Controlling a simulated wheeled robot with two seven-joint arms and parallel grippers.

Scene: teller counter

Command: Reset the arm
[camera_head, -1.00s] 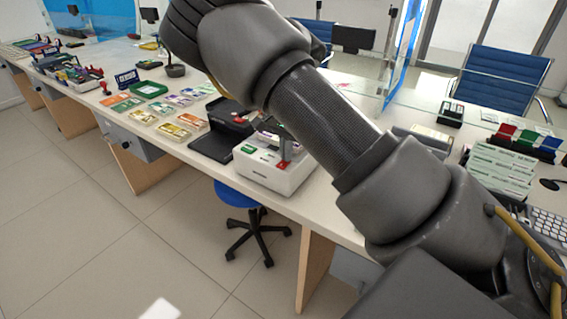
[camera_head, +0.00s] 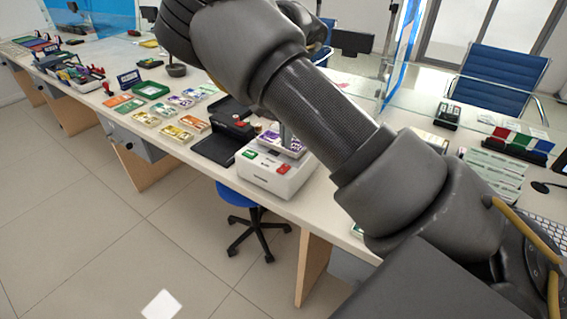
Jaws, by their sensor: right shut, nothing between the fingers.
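My right arm (camera_head: 315,110) reaches from the lower right up to the top middle and fills much of the view. Purple banknotes (camera_head: 294,147) lie on top of the machine. My left gripper is not in view.
A black device (camera_head: 215,148) stands left of the cash machine. Stacks of colored banknotes (camera_head: 172,133) and a green tray (camera_head: 151,90) lie farther left. A glass screen (camera_head: 400,55) stands behind. Card racks (camera_head: 492,172) are at right. A blue stool (camera_head: 237,196) is below the counter.

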